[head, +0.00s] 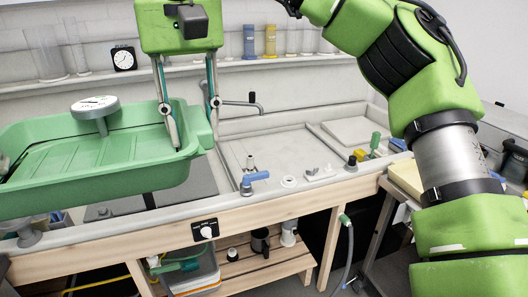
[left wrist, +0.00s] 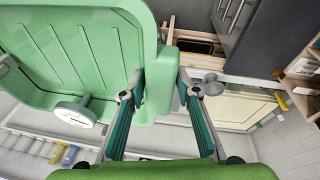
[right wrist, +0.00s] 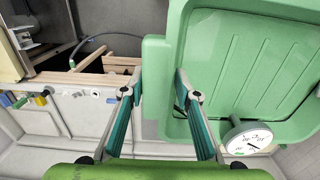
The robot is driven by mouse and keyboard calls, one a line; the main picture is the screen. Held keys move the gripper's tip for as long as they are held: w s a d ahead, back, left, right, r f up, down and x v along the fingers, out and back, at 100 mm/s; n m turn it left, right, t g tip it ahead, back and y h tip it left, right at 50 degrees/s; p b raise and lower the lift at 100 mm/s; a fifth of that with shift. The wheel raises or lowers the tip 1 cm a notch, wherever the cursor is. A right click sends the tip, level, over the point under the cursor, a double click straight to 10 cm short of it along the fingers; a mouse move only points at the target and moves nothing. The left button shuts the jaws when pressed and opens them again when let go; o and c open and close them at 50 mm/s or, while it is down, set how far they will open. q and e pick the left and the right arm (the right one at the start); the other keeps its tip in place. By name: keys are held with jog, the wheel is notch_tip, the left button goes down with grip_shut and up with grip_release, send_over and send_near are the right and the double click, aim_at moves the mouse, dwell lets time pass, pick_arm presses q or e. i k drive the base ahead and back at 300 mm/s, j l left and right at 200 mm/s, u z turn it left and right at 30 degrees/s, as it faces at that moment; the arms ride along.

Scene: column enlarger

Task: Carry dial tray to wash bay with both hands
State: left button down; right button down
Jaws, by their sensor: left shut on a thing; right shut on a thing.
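The dial tray (head: 70,165) is a green, ribbed, open tray at the left of the head view, held above the wooden-framed sink bench. A round white dial (head: 95,103) stands at its far side and also shows in both wrist views. My right gripper (head: 194,132) is shut on the tray's right rim, one finger inside and one outside. The tray looks about level. It hides part of the bench below, and I cannot tell which part is the wash bay.
The pale sink top (head: 285,150) right of the tray carries a blue-handled tap (head: 254,178) and small fittings. A hose (head: 349,245) hangs at the front.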

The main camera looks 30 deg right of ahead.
aim_at(299, 170)
jog(key=i+l, duration=0.2)
jog(key=l, duration=0.25)
jog(key=i+l+z, duration=0.1)
jog(key=l, duration=0.35)
jog(key=i+l, duration=0.3)
jog(key=l, duration=0.15)
jog(key=i+l, duration=0.2)
jog(key=l, duration=0.25)
jog(key=i+l+z, duration=0.1)
jog(key=l, duration=0.35)
jog(key=i+l, duration=0.35)
jog(key=i+l+z, duration=0.1)
jog(key=l, duration=0.4)
jog(key=i, duration=0.1)
